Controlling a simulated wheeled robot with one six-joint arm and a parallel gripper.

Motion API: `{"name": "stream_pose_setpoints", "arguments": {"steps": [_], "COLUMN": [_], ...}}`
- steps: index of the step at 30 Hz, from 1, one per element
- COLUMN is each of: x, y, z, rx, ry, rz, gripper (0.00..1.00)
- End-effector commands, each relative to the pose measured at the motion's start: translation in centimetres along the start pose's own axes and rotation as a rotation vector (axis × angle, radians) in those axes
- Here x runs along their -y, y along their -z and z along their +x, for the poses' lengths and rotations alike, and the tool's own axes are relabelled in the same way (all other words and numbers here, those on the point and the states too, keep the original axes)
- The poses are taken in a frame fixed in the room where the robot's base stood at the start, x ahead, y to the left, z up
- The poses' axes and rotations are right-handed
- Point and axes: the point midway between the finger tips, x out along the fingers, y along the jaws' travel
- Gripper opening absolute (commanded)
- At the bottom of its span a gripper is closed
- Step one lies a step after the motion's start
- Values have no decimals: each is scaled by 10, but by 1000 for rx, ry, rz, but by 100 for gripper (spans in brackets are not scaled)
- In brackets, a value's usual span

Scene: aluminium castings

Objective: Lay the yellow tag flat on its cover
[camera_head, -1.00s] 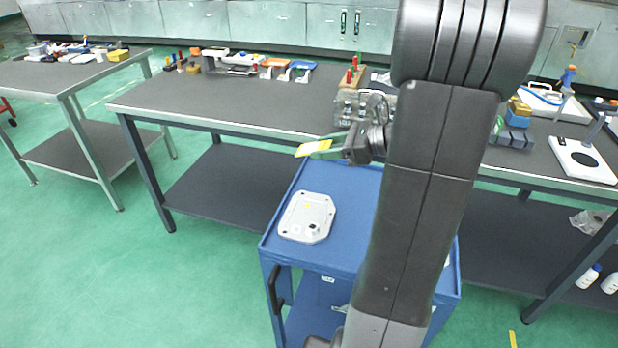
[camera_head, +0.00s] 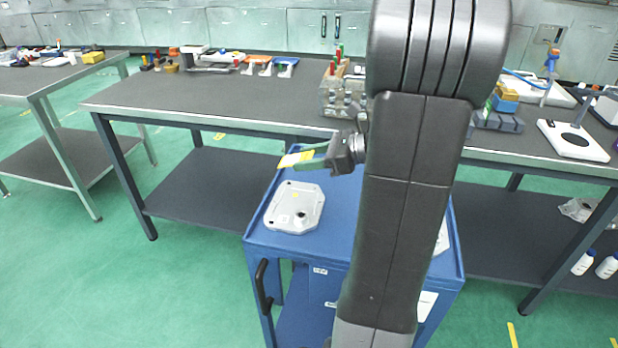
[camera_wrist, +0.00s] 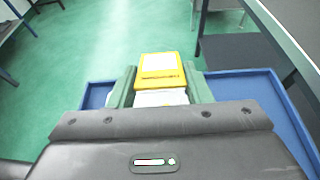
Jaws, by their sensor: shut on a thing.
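The yellow tag (camera_head: 292,159) is held between the fingers of my gripper (camera_head: 308,156), above the far part of the blue cart. In the wrist view the tag (camera_wrist: 162,70), yellow with a white label, sits between the green fingers of my gripper (camera_wrist: 160,82). The grey cover (camera_head: 293,210), a plate with cut corners and a small yellow mark, lies flat on the left side of the cart top. The tag is above and apart from it. In the wrist view a pale surface under the tag is mostly hidden by my gripper.
The blue cart (camera_head: 340,215) has a raised rim. Another grey part (camera_head: 442,238) shows at its right, mostly hidden by my arm. Behind stands a long workbench (camera_head: 210,104) with castings and tools. Green floor lies open to the left.

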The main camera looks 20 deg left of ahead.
Motion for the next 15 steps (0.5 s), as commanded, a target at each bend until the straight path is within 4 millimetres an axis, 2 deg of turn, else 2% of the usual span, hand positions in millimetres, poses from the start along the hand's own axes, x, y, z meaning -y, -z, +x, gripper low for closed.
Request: {"name": "stream_pose_setpoints", "arguments": {"steps": [1, 3, 15], "x": [0, 0, 0], "y": [12, 16, 27], "z": [4, 6, 10], "rx": [0, 0, 0], "ry": [0, 0, 0], "rz": [0, 0, 0], "gripper": [23, 23, 23]}}
